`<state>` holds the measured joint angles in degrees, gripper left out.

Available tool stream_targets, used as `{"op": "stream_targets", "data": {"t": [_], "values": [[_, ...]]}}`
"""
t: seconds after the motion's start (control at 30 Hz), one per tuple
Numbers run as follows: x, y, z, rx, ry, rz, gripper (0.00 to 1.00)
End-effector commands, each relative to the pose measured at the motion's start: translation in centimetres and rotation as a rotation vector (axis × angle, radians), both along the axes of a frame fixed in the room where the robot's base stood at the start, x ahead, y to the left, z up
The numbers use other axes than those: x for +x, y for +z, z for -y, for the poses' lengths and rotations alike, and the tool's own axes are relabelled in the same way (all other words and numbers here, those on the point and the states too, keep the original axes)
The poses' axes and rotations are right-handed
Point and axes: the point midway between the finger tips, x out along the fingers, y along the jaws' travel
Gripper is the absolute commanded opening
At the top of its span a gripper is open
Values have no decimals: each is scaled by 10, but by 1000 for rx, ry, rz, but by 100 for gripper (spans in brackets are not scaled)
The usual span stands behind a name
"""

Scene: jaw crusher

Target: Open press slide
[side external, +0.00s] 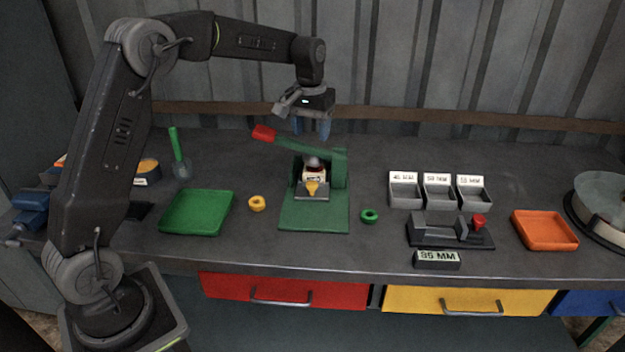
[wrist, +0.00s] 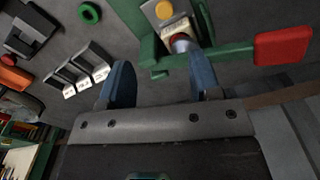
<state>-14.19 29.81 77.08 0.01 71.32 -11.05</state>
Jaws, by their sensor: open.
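The green press (side external: 318,212) stands on the bench in the middle of the side external view. Its lever ends in a red handle (side external: 263,132) that points up to the left. A grey slide (side external: 312,191) with a yellow knob (side external: 312,186) sits at the front of the press, under the ram. My gripper (side external: 311,130) is above and behind the press, pointing down, with its blue fingers apart and empty. In the wrist view, my gripper (wrist: 160,85) shows spread fingers, the right one overlapping the press (wrist: 150,45). The yellow knob (wrist: 164,10) and red handle (wrist: 284,46) lie beyond it.
A green tray (side external: 197,212) and a yellow ring (side external: 257,204) lie left of the press. A green ring (side external: 370,216), several labelled grey bins (side external: 438,196), a grey fixture with a red knob (side external: 450,231) and an orange tray (side external: 544,231) are to the right. A corrugated wall stands behind.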

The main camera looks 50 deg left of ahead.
Motion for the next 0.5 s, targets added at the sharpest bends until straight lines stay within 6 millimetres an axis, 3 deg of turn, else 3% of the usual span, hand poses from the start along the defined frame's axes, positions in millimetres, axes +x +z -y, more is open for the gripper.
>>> {"op": "stream_targets", "data": {"t": [0.17,0.37,0.5], "values": [[14,-20,-13,-9,30,-30,58],[15,-38,-13,-10,32,-34,58],[14,-63,-13,-10,31,-35,58]]}}
